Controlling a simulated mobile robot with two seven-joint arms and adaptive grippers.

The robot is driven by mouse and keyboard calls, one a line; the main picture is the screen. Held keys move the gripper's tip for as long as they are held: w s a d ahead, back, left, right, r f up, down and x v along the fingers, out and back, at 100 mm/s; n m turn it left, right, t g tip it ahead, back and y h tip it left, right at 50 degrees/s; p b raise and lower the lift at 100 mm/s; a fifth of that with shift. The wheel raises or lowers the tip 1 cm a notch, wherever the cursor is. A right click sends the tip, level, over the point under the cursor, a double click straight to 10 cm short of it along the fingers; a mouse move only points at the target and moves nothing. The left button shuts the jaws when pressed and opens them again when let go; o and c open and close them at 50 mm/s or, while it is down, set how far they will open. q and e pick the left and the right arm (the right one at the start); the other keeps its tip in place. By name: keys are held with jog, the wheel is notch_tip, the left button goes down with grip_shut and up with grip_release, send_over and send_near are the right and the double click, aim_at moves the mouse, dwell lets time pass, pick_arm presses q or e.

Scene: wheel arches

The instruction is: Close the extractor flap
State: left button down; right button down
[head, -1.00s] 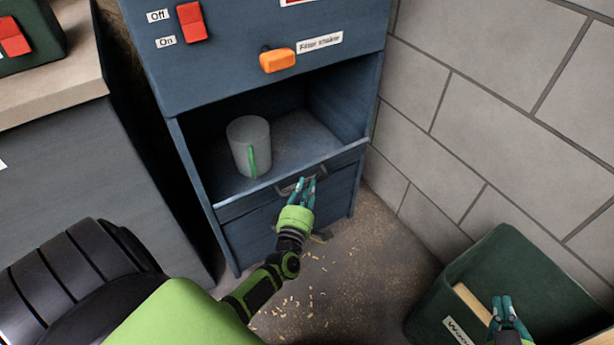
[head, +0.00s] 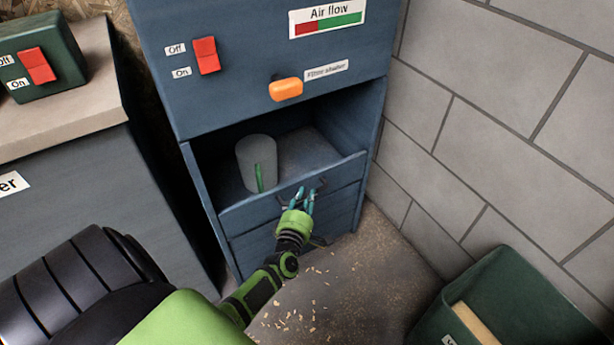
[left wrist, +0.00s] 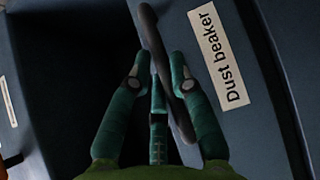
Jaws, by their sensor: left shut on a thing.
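The extractor flap (head: 342,179) is the blue panel across the lower front of the cabinet opening. It is partly raised, and a gap remains above it. My left gripper (head: 303,190) is at its front, on the dark handle (head: 321,184). In the left wrist view, the gripper (left wrist: 159,68) is shut on the curved handle (left wrist: 166,70), beside the "Dust beaker" label (left wrist: 222,55) on the flap. A grey beaker (head: 256,158) with a green stripe stands upright inside the opening; the flap hides its base. My right gripper is not in view.
Above the opening are an orange filter shaker knob (head: 286,89), a red switch (head: 207,55) and an air flow gauge (head: 328,18). A block wall (head: 500,130) stands close on the right. A green bin (head: 520,300) is at lower right. Shavings litter the floor (head: 345,290).

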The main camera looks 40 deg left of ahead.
pick_arm(q)
jog(key=shift+w+a+r, duration=0.1)
jog(key=shift+a+r, duration=0.2)
jog(key=shift+r, duration=0.05)
dwell(0.3)
jog(key=c, duration=1.4)
grip_release()
jog(key=shift+f, duration=0.1)
jog(key=shift+s+d+f, duration=0.1)
jog(key=shift+s+d, duration=0.05)
jog(key=shift+s, duration=0.05)
jog(key=v, duration=1.1)
jog(key=shift+s+d, duration=0.1)
jog(key=shift+s, duration=0.15)
